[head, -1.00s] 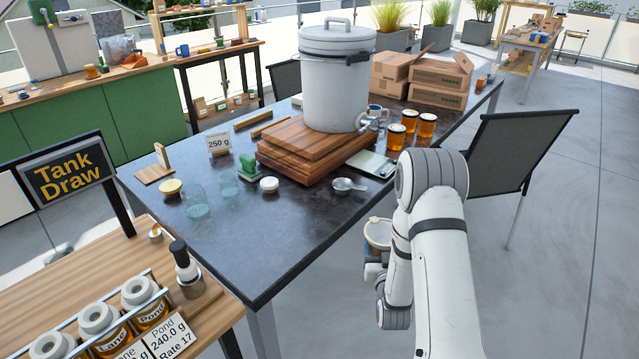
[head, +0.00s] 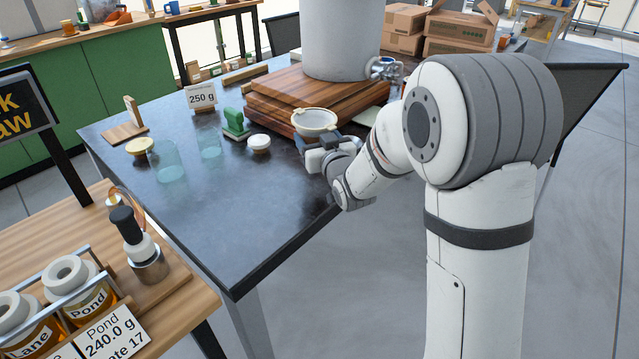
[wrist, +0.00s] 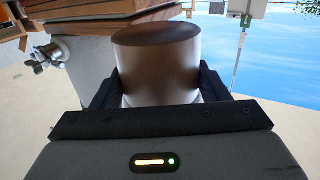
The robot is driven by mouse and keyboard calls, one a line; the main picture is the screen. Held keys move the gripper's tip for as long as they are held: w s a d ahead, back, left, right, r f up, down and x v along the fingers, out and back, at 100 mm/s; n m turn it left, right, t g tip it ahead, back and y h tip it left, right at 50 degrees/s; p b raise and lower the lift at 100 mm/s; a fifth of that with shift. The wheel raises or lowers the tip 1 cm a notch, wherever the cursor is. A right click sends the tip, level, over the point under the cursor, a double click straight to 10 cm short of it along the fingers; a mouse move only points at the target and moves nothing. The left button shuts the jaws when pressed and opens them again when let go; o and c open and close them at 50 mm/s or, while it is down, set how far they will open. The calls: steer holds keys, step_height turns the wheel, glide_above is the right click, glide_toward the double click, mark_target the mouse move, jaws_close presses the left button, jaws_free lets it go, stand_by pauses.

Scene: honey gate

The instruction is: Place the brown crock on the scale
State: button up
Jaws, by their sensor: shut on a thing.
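My gripper (head: 320,143) is shut on the brown crock (head: 315,121), which shows a pale rim and pale inside in the head view. It is held upright at the table's near right edge, in front of the wooden boards. In the wrist view, the crock (wrist: 157,60) is a brown, glossy cylinder with a paler lower part, between the two black fingers (wrist: 157,85).
Stacked wooden boards (head: 275,110) carry a grey tank (head: 340,40) with a spigot (head: 384,68). The table's front left (head: 235,220) is clear.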

steer(key=shift+a+r, duration=0.2)
steer(key=shift+a, duration=0.05)
steer(key=shift+w, duration=0.1)
step_height(320, 180, down, 5)
steer(key=shift+d+b, duration=0.15)
steer(key=shift+b, duration=0.25)
steer(key=shift+f+b, duration=0.75)
steer(key=shift+f, duration=1.55)
steer(key=shift+f+b, duration=0.25)
steer(key=shift+b, duration=0.1)
steer(key=o, duration=1.2)
